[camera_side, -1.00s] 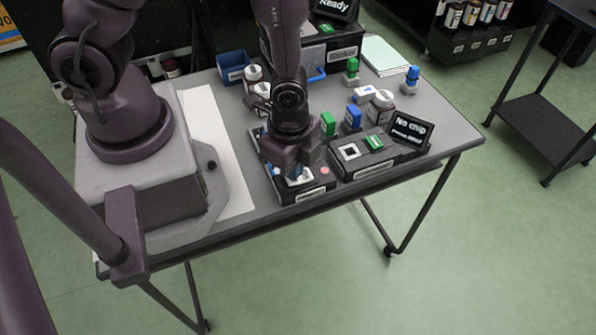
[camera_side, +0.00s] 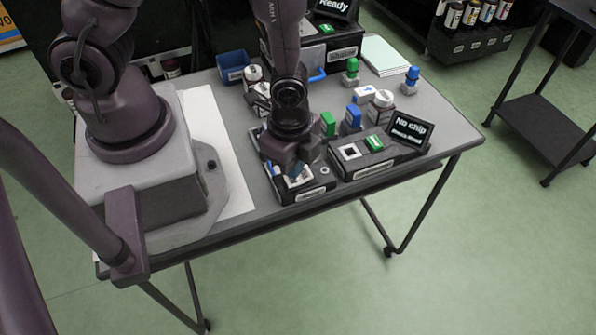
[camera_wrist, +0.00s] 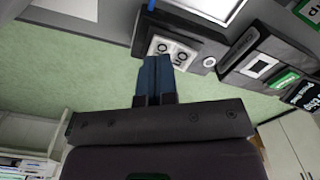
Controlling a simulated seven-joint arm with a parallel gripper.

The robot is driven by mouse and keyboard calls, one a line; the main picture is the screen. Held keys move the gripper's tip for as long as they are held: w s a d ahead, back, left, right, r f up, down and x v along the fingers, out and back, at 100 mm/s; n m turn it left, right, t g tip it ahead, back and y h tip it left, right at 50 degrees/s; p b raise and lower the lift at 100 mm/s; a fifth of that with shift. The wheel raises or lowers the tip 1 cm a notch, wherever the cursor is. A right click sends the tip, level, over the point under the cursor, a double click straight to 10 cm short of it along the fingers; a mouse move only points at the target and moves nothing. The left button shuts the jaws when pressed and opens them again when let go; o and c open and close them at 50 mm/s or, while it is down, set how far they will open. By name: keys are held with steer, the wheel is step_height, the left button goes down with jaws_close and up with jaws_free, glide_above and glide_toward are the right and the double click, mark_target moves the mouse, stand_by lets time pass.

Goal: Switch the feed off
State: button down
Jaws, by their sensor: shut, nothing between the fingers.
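A low black box (camera_side: 312,187) with a white panel and a label stands at the table's front edge, below my gripper (camera_side: 293,172). A small round lamp (camera_side: 324,170) on its right part is dull and unlit. My wrist hides part of the box in the side view, and no switch lever is clearly visible.
Right of it stands a black reader box (camera_side: 365,160) with a white square, a green label and a "No chip" display (camera_side: 408,133). The table's front right corner is bare.

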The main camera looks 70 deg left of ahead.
steer(key=shift+r, duration=2.75)
